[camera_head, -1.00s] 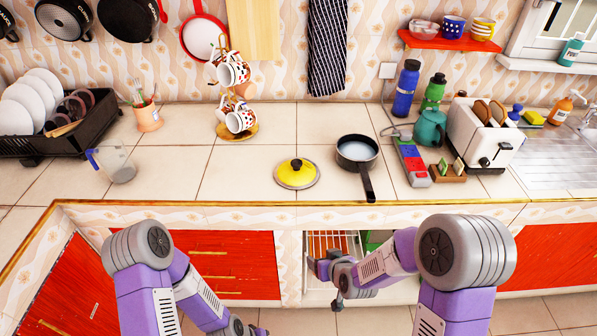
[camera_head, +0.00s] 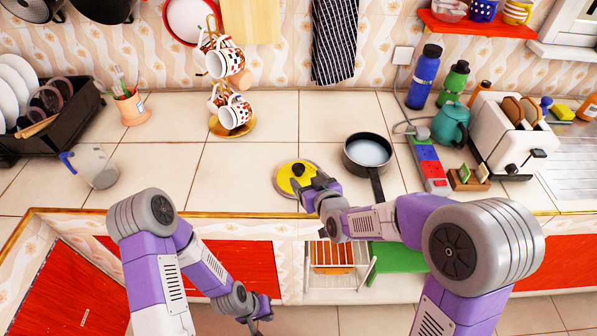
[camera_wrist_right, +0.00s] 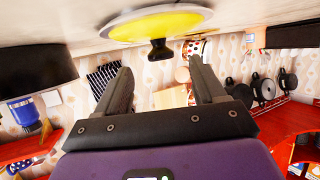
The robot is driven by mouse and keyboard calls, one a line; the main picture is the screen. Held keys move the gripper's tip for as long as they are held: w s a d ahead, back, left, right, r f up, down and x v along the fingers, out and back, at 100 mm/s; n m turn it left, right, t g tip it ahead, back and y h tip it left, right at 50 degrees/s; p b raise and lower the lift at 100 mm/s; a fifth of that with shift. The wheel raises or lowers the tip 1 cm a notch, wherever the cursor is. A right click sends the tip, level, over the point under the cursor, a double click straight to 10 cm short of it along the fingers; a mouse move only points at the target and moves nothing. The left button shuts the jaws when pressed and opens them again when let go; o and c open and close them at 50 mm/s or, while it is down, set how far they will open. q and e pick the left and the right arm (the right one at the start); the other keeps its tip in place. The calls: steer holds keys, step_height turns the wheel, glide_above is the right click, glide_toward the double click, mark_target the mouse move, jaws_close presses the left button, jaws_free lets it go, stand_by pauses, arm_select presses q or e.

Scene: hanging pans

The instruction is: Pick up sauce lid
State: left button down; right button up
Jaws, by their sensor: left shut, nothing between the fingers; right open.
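The sauce lid (camera_head: 283,181) is a yellow disc with a pale rim and a black knob. It lies flat on the tiled counter, left of the saucepan. My right gripper (camera_head: 308,188) is over the lid's right side and hides part of it. In the right wrist view, which is upside down, the lid (camera_wrist_right: 175,24) is at the top and its knob shows in line with the gap between my open, empty right fingers (camera_wrist_right: 160,78). I cannot tell whether they touch the lid. My left gripper (camera_head: 256,312) is shut and empty, low in front of the cabinets.
The saucepan (camera_head: 368,152) with pale liquid stands close right of the lid, its handle pointing to the front edge. A mug tree (camera_head: 232,128) stands behind left, a glass jug (camera_head: 95,168) further left. The counter between jug and lid is clear.

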mark_target(301, 173)
steer(key=shift+w+a+f, duration=0.2)
steer(key=shift+w+f, duration=0.1)
steer(key=shift+w, duration=0.05)
steer(key=b+x, duration=0.1)
steer(key=x, duration=0.3)
steer(key=shift+w, duration=0.2)
